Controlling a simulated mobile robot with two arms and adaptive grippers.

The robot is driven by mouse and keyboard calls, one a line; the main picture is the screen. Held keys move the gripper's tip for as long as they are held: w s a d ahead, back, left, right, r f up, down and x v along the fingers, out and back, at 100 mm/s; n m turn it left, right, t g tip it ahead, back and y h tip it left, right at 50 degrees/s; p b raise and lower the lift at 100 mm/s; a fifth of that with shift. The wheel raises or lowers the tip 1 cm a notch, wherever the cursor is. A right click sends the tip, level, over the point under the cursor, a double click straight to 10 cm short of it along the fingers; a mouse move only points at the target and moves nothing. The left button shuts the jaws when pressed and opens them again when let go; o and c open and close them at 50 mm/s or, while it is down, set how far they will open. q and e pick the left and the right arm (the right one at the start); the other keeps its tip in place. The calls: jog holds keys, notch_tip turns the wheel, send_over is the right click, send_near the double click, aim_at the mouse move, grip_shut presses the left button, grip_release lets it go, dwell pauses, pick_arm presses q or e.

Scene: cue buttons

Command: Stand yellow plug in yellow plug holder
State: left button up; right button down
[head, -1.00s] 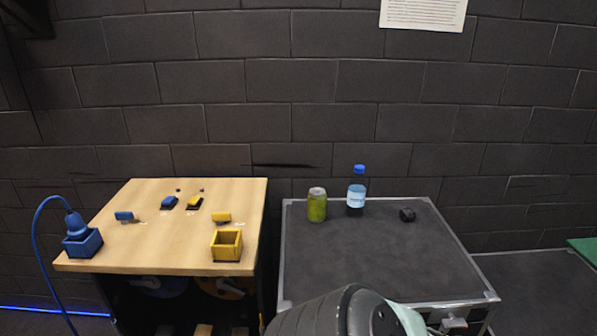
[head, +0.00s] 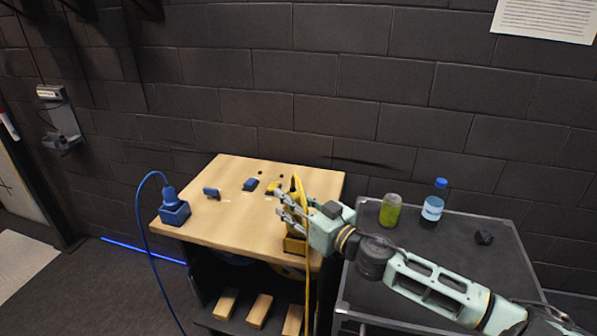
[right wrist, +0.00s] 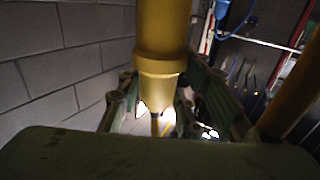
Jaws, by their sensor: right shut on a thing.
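My right gripper (head: 288,210) reaches in from the right over the wooden table and is shut on the yellow plug (head: 299,222). In the right wrist view the plug (right wrist: 161,62) stands between the fingers, filling the top middle. Its yellow cable (head: 307,290) loops above the gripper and hangs down the table's front. The square yellow plug holder (head: 295,245) sits at the table's front right, directly below the gripper, partly hidden by hand and cable. I cannot tell whether the plug's end is inside it. My left gripper is not in view.
A blue plug (head: 171,197) stands in a blue holder (head: 174,214) at the table's (head: 225,230) left. Small blue and yellow buttons lie behind.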

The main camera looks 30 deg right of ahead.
aim_at(297, 218)
notch_tip(297, 218, up, 4)
jog(key=w+d, duration=0.2)
jog(key=d, duration=0.1)
jog(key=f+b, duration=0.3)
jog(key=f, duration=0.1)
jog(key=f+b, duration=0.3)
jog(key=f, duration=0.1)
jog(key=f+b, duration=0.3)
jog(key=f, duration=0.1)
jog(key=shift+s+a+b, duration=0.1)
jog(key=shift+a+b, duration=0.15)
jog(key=shift+b, duration=0.05)
jog(key=shift+f+b, duration=0.3)
jog(key=shift+f, duration=0.35)
dwell(0.8)
jog(key=c, duration=1.2)
grip_release()
jog(key=shift+s, duration=0.1)
